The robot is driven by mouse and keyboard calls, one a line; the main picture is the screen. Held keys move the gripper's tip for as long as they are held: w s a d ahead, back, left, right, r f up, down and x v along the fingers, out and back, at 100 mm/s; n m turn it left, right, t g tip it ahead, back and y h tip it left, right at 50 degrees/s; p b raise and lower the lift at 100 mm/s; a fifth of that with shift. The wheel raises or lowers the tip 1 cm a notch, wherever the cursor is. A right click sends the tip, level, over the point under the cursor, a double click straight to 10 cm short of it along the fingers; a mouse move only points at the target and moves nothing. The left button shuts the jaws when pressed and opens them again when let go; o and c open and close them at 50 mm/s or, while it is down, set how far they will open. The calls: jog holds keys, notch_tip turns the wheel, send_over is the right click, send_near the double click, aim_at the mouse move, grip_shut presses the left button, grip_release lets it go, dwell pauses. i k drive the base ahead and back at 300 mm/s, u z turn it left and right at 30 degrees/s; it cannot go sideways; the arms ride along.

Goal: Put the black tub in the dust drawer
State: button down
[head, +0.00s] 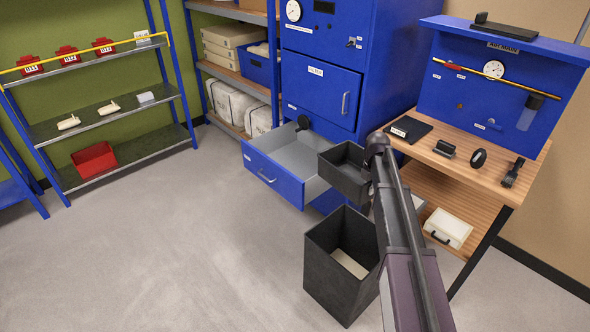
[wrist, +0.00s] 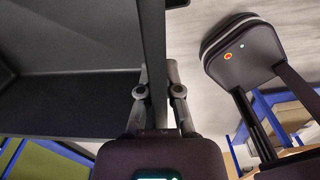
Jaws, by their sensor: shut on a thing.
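The black tub (head: 343,183) is an open-topped dark box in the head view, held upright and off the floor. My gripper (head: 374,152) is shut on the tub's right-hand wall. In the wrist view the wall of the tub (wrist: 70,103) runs between the two fingers of my gripper (wrist: 158,88). The dust drawer (head: 270,180) is pulled out of the blue cabinet, with a grey inside that looks empty where it shows. The tub overlaps the drawer's right side in the head view. Whether it is over the drawer or beside it, I cannot tell.
A tall dark bin (head: 330,262) stands on the floor in front of the drawer. A wooden bench (head: 480,190) with small tools is at the right. The blue cabinet (head: 322,92) rises behind the drawer. Open floor (head: 190,240) lies to the left.

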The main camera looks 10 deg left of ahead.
aim_at(289, 165)
jog(key=u, duration=2.6)
jog(key=i, duration=1.6)
jog(key=u, duration=0.05)
